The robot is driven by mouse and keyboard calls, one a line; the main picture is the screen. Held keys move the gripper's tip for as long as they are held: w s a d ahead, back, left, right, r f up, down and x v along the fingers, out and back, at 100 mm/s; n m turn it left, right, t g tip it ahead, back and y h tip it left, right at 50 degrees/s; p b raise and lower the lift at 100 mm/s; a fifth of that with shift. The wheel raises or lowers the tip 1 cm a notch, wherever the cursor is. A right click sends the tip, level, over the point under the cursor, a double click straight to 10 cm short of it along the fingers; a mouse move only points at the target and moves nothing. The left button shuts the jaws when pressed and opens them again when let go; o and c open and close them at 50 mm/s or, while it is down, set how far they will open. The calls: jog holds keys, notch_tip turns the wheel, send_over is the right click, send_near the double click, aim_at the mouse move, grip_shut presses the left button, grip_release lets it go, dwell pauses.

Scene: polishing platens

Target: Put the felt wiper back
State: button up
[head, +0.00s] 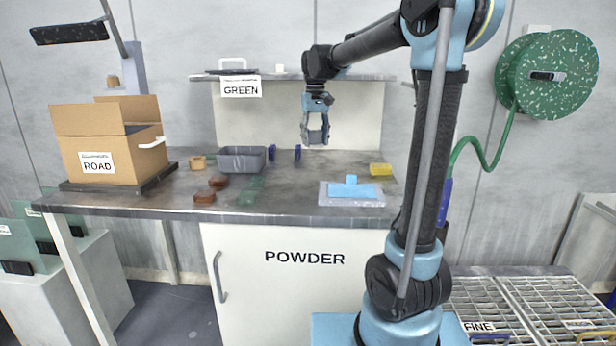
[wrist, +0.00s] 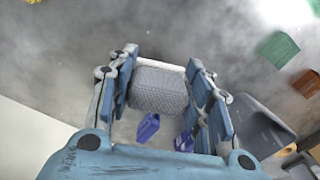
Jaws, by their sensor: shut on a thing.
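My gripper (head: 315,138) is above the back of the worktable, shut on a grey block that I take for the felt wiper. In the wrist view, the felt wiper (wrist: 158,92) is a grey, textured block with a pale edge, clasped between the two blue fingers of my gripper (wrist: 166,88). In the head view the fingers largely cover it. Two blue upright pieces (head: 271,152) (head: 297,152) stand apart on the table, below and left of my gripper. They also show in the wrist view (wrist: 148,127) (wrist: 185,140), beyond the wiper.
A grey bin (head: 242,159) stands left of the blue pieces. Brown pucks (head: 204,197) and green plates (head: 251,190) lie in front. A tray with a blue cloth (head: 352,189) and a yellow sponge (head: 380,169) are at right. The GREEN shelf (head: 290,77) overhangs the back.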

jog(key=m, duration=0.1)
jog(key=a+m, duration=0.1)
jog(key=s+a+m, duration=0.1)
jog(key=shift+r+m, duration=0.3)
jog(key=shift+f, duration=4.95)
jog(key=o, duration=1.2)
notch_tip(320, 180, up, 12)
jog(key=shift+r, duration=0.1)
